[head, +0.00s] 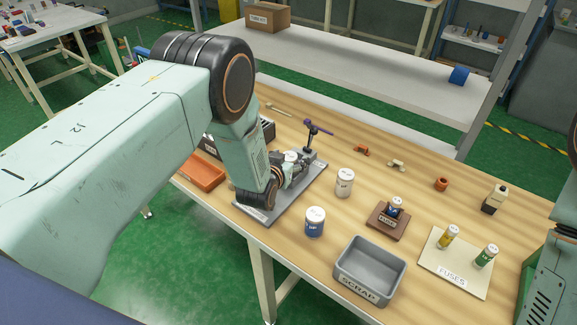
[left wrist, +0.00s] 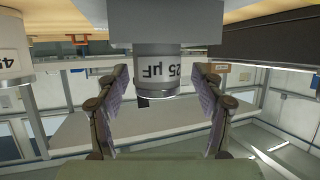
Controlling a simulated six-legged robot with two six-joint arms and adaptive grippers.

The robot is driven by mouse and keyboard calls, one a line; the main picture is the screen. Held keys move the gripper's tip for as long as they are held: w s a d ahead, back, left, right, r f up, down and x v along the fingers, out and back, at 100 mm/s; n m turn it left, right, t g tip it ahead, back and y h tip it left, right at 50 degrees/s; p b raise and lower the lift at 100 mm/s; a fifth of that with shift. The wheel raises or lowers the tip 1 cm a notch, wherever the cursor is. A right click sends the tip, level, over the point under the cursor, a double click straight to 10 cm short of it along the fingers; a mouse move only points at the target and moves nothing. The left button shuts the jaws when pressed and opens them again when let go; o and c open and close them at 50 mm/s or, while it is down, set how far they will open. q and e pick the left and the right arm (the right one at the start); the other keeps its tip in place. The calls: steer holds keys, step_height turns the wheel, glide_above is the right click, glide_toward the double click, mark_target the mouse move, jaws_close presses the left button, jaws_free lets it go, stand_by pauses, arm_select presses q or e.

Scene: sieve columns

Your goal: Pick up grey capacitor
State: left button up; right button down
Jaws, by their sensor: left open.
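The grey capacitor (left wrist: 157,68) has a white band marked 25 µF. It shows upside down at the top middle of the left wrist view, against a grey block (left wrist: 150,22). In the head view a pale round top (head: 291,156), apparently this capacitor's, shows at the grey fixture plate (head: 305,196). My left gripper (left wrist: 160,85) is open, with one finger on each side of the capacitor and gaps between. In the head view the left gripper (head: 283,176) is low over the plate, partly hidden by my arm. My right gripper is out of view.
A purple-handled clamp (head: 318,128) stands at the plate's back. A white can (head: 345,182) and a blue can (head: 314,222) stand right of it. An orange tray (head: 203,172) lies left. The scrap bin (head: 370,270) and fuses board (head: 455,262) are at front right.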

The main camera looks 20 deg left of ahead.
arm_select(q)
steer(key=shift+w+d, duration=0.1)
steer(key=shift+d, duration=0.15)
steer(key=c, duration=0.4)
steer(key=shift+a, duration=0.2)
steer(key=c, duration=0.6)
steer(key=shift+d, duration=0.15)
steer(key=c, duration=0.3)
steer(key=shift+r, duration=0.1)
steer(key=shift+c, duration=0.2)
